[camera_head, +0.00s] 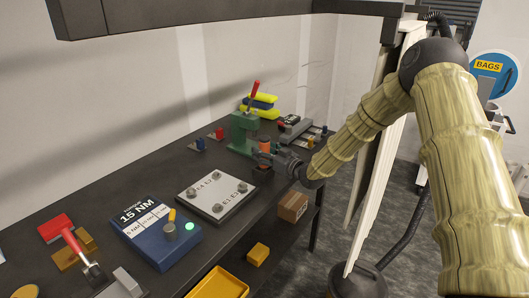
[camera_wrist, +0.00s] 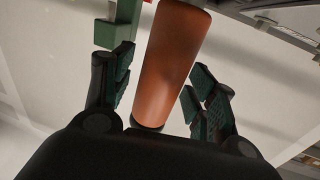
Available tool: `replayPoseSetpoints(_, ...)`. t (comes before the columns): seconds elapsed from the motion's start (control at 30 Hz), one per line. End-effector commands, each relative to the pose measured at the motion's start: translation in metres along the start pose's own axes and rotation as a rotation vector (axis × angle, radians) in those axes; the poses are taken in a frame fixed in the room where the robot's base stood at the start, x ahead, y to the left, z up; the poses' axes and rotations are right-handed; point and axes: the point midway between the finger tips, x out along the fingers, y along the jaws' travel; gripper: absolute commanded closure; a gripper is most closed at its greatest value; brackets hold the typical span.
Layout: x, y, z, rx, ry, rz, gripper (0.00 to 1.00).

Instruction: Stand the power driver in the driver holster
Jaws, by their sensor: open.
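An orange-brown cylinder with a dark end, which looks like the power driver (camera_head: 265,144), stands at the far part of the bench. In the wrist view the orange body (camera_wrist: 172,62) lies between the two fingers of my gripper (camera_wrist: 163,92). My gripper is open, with a finger on each side and a visible gap at least on the right. In the head view my gripper (camera_head: 262,157) is at the cylinder's lower part, low over the bench. The cylinder's lower end is hidden by my gripper. I cannot clearly make out the driver holster.
A green press (camera_head: 240,132) with a red handle stands close behind the cylinder. A pale plate with bolts (camera_head: 216,194) and a blue torque box (camera_head: 160,238) lie nearer on the dark bench (camera_head: 120,198). Yellow and blue bins (camera_head: 262,101) stand at the back.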

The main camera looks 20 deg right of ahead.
Motion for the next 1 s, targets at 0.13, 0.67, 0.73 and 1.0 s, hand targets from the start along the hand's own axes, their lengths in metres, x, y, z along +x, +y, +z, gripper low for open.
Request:
replayPoseSetpoints(0.13, 0.0, 0.0, -0.004, 0.0, 0.0, 0.0, 0.43)
replayPoseSetpoints(0.67, -0.085, 0.0, -0.001, 0.001, 0.001, 0.001, 0.43)
replayPoseSetpoints(0.73, -0.095, 0.0, -0.001, 0.001, 0.002, 0.0, 0.43)
replayPoseSetpoints(1.0, -0.118, 0.0, -0.002, 0.001, 0.0, 0.0, 0.43)
